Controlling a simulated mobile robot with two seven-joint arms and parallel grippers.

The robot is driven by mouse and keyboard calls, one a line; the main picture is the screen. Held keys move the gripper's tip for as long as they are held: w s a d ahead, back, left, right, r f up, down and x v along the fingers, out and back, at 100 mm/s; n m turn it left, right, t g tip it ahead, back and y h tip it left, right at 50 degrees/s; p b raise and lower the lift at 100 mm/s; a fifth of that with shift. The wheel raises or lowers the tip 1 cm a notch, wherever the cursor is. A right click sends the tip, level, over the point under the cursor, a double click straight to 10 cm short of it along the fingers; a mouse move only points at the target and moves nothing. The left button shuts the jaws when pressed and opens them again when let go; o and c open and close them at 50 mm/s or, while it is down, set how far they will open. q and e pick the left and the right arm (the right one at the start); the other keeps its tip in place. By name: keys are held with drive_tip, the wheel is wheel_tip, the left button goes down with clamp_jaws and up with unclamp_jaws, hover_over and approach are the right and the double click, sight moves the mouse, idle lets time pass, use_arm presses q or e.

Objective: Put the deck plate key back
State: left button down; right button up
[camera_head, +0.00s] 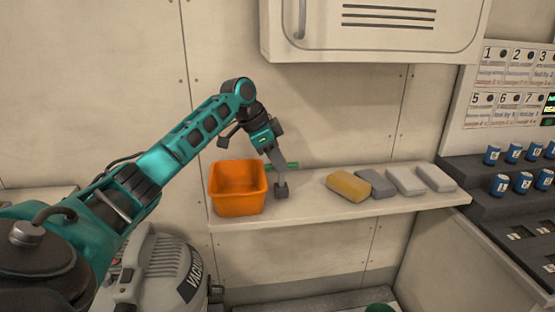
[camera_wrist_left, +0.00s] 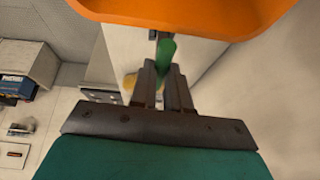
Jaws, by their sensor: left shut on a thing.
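The deck plate key shows as a green bar (camera_head: 290,166) in the head view. Its green end (camera_wrist_left: 166,52) stands up between the fingertips in the left wrist view. My left gripper (camera_head: 275,165) is shut on it, above the shelf and just right of the orange bin (camera_head: 237,199). A dark block (camera_head: 281,190) shows below the green bar; I cannot tell whether it is part of the key or of my gripper. The orange bin (camera_wrist_left: 185,22) also shows in the left wrist view, close beyond the fingertips. My right gripper is not in view.
The pale shelf (camera_head: 315,204) holds a yellow block (camera_head: 348,186) and several grey blocks (camera_head: 406,181) to the right. A white cabinet (camera_head: 375,30) hangs above. A grey vacuum (camera_head: 160,268) stands below left. A panel with blue knobs (camera_head: 500,184) is at right.

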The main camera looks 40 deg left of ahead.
use_arm(q)
drive_tip(key=c, duration=1)
unclamp_jaws()
drive_tip(key=shift+c, duration=0.2)
drive_tip(key=v, duration=1.3)
drive_tip(key=shift+s, duration=0.1)
